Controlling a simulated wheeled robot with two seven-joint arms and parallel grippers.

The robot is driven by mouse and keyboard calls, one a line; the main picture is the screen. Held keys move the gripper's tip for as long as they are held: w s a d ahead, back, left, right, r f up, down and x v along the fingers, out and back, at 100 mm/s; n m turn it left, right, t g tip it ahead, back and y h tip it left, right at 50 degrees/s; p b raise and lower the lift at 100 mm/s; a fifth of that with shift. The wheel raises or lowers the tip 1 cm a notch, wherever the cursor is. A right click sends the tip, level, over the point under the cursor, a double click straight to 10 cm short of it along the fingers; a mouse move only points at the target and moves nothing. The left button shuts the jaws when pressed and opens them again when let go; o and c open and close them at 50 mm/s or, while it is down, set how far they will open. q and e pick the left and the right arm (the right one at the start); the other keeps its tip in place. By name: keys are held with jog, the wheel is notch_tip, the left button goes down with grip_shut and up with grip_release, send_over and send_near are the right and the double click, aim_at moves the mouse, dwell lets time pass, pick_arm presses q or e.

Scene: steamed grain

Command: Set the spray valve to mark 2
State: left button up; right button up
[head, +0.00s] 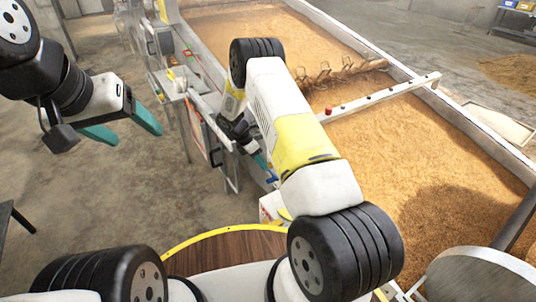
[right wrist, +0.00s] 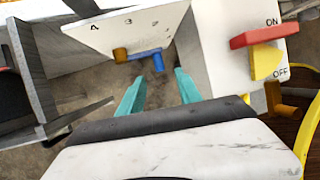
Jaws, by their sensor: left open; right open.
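The spray valve's white panel (right wrist: 120,38) shows marks 4, 3 and 2 in the right wrist view. A blue bar handle (right wrist: 146,54) with an orange-brown end piece (right wrist: 120,55) sits at the panel's lower edge, below marks 3 and 2. Which mark it is set to I cannot tell. My right gripper (right wrist: 158,92) is open, its teal fingers below the handle and pointing towards it, with nothing between them. In the head view, my right arm largely hides the valve. My left gripper (head: 122,128) is open and empty, high over the floor at the left.
An ON/OFF switch box with a red lever (right wrist: 264,34) and yellow part (right wrist: 267,62) stands right of the right fingers, with a brown handle (right wrist: 287,106) below. A grain bed (head: 430,150) lies to the right, crossed by a white bar (head: 380,97).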

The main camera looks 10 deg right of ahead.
jog(key=shift+n, duration=0.3)
jog(key=x, duration=1)
jog(key=shift+w+f, duration=0.2)
jog(key=shift+f, duration=0.1)
jog(key=shift+a, duration=0.1)
grip_shut()
dwell(0.6)
